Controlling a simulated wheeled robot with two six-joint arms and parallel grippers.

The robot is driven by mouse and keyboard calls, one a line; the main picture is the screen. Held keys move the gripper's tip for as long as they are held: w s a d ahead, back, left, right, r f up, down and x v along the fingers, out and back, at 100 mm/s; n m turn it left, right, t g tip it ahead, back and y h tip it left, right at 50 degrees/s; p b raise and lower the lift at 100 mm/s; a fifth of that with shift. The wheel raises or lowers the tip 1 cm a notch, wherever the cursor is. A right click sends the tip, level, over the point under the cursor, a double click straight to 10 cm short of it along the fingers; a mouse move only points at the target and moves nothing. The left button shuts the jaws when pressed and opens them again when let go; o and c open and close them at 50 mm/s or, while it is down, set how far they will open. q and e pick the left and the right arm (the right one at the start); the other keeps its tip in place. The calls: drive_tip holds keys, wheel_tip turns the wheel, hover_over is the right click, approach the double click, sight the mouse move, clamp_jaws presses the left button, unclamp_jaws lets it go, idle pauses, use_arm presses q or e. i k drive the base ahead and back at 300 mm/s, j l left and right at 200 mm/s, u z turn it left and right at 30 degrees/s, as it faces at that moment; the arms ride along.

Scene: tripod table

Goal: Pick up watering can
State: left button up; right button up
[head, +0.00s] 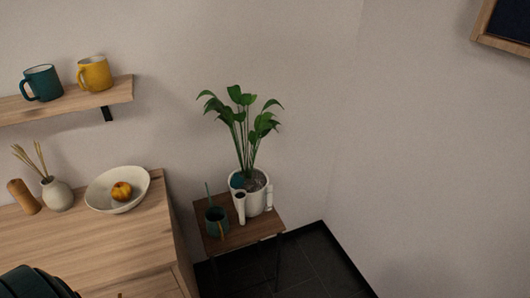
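A small dark green vessel (216,223) stands upright on the small wooden table (240,236). A thin green stem or spout rises at its left, and a tan part shows on its front. It looks like the watering can, but it is too small to be sure. Just right of it stands a white pot (257,201) with a tall leafy plant (243,125). A white upright piece and a white handle-like piece show at the pot's front; I cannot tell whether they belong to it. Neither of my grippers is in view.
A wooden cabinet (90,243) at left holds a white bowl (103,191) with a fruit, a vase (57,194) and a wooden cylinder (23,197). A wall shelf (65,104) above holds two mugs. Dark floor (318,265) lies clear right of the small table.

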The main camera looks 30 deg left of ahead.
sight(215, 214)
drive_tip(key=u, duration=1.3)
